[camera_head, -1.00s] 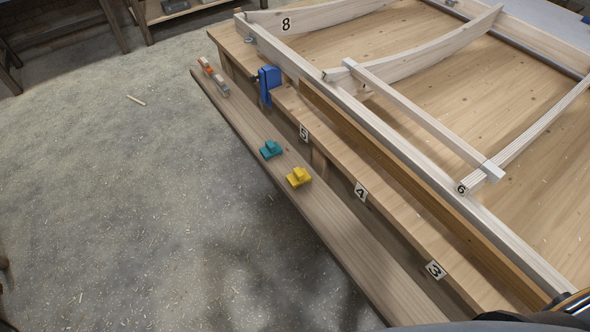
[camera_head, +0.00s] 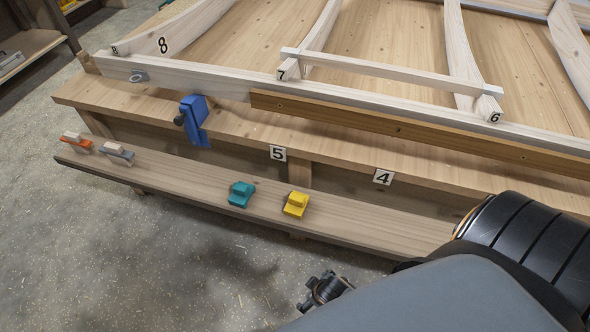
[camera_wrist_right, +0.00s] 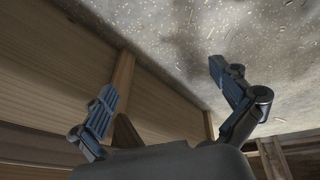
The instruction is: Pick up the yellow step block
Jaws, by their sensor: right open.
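The yellow step block (camera_head: 296,204) sits on the lower wooden shelf (camera_head: 390,228) of the bench in the head view. A teal step block (camera_head: 241,194) sits just left of it, apart from it. My right gripper (camera_head: 325,288) shows partly in the head view, over the floor in front of the shelf and apart from the yellow block. In the right wrist view my right gripper (camera_wrist_right: 162,80) has its two fingers spread with nothing between them. The yellow block is not visible in that view. My left gripper is not in view.
Orange (camera_head: 76,142) and grey (camera_head: 117,153) items sit at the shelf's left end. A blue clamp (camera_head: 194,118) hangs at the bench edge above the shelf. The bench top (camera_head: 120,97) overhangs the shelf's back. A pale wooden frame (camera_head: 215,82) lies on top. Open floor (camera_head: 120,260) lies in front.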

